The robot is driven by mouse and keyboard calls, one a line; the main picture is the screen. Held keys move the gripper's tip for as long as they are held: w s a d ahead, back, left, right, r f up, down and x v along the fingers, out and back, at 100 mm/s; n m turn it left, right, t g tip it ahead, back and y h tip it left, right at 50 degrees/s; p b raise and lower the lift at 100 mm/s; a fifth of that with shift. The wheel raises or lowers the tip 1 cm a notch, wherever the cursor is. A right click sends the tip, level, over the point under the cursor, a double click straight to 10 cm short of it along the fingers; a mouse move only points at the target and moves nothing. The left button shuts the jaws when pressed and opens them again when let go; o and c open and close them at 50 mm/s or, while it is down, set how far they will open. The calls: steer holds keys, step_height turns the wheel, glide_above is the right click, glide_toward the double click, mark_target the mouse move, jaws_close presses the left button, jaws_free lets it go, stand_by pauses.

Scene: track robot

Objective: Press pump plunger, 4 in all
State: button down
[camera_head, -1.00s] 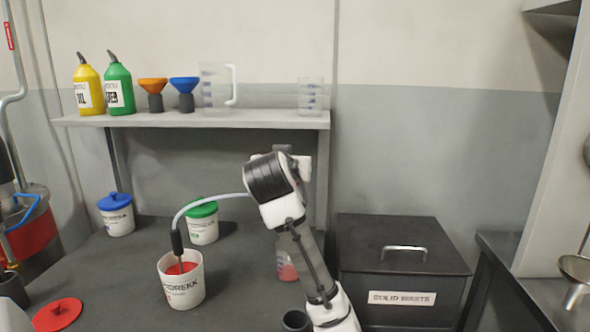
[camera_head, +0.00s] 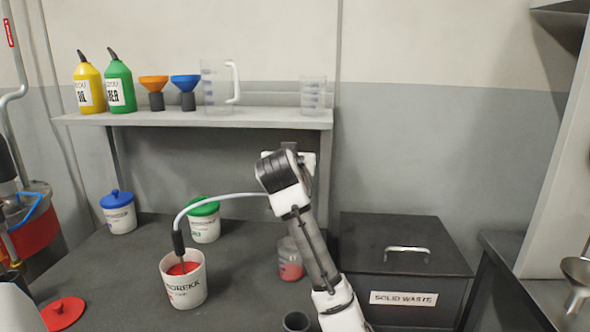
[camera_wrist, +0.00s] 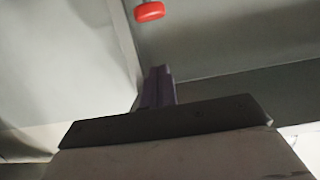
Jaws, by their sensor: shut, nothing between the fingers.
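In the wrist view, my gripper (camera_wrist: 157,72) is shut and empty, its fingers together. A red rounded knob on a pale stem (camera_wrist: 150,11) shows ahead of the fingertips at the top edge, apart from them; it may be the pump plunger. In the head view, my arm hides my gripper and the pump body. A pale hose (camera_head: 222,198) runs from behind my arm to a black end piece (camera_head: 178,243) dipping into the open white bucket of red liquid (camera_head: 184,290). A clear jar with red liquid (camera_head: 290,262) stands partly behind my arm.
A red lid (camera_head: 63,312) lies left of the open bucket. Blue-lidded (camera_head: 118,212) and green-lidded (camera_head: 204,222) buckets stand behind. The shelf (camera_head: 215,120) holds bottles, funnels and jugs. A black solid waste bin (camera_head: 403,257) is right of my arm.

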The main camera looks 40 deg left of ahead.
steer(key=w+f, duration=0.1)
steer(key=w+a+f+p, duration=0.1)
steer(key=w+a+f, duration=0.1)
steer(key=f, duration=0.1)
steer(key=shift+w+a+p, duration=0.1)
steer(key=shift+w+p, duration=0.3)
steer(key=shift+f, duration=0.55)
steer(key=shift+a+f, duration=0.1)
